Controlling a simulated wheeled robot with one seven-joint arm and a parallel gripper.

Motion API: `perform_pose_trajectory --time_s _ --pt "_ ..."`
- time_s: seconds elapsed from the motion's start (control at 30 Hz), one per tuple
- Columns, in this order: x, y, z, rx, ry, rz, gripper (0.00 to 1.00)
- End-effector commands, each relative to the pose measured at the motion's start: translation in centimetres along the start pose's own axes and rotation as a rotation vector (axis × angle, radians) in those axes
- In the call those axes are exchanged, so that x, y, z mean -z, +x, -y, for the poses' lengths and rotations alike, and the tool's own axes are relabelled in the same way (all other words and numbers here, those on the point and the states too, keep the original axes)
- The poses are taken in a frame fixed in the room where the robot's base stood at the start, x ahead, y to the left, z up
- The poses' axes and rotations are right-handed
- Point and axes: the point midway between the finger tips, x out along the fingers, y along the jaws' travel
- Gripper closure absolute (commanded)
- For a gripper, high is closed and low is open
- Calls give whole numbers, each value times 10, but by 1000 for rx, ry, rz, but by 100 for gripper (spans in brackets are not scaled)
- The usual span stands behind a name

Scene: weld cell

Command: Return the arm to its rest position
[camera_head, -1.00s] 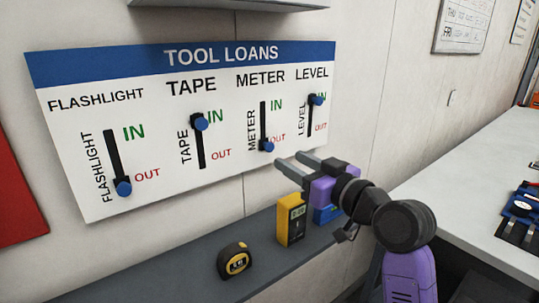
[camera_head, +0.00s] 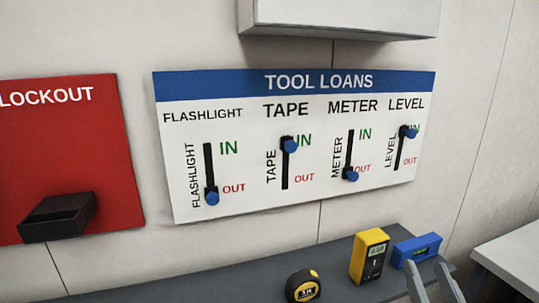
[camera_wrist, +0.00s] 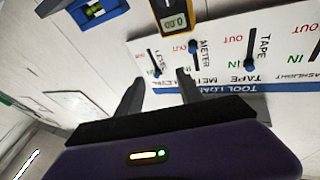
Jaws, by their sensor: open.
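My gripper (camera_head: 433,281) shows at the bottom right of the head view, with only its two grey fingers in sight. The fingers are apart and hold nothing. In the wrist view my gripper (camera_wrist: 158,90) is open in front of the tool loans board, seen upside down. The tool loans board (camera_head: 245,120) hangs on the wall. Its flashlight slider (camera_head: 212,198) and meter slider (camera_head: 352,174) are at OUT. Its tape slider (camera_head: 289,146) and level slider (camera_head: 409,132) are at IN. The rest of my arm is out of the head view.
A dark shelf (camera_head: 230,284) below the board holds a tape measure (camera_head: 303,286), a yellow meter (camera_head: 370,256) and a blue level (camera_head: 416,249). A red lockout board (camera_head: 100,150) with a black box (camera_head: 58,217) is at left. A grey cabinet (camera_head: 340,18) juts out above. A white table (camera_head: 510,262) stands at right.

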Motion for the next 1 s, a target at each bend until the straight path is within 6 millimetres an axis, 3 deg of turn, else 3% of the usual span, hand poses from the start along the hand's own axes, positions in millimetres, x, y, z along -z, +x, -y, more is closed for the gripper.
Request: perform_pose_trajectory --time_s 0.1,0.33,0.8,1.0 --pt "-21 -46 2 -19 -12 25 56" --pt "-43 -130 8 -30 -45 77 56" --pt "-61 -295 27 19 -121 311 56" --pt "-70 -352 30 41 -136 463 56"
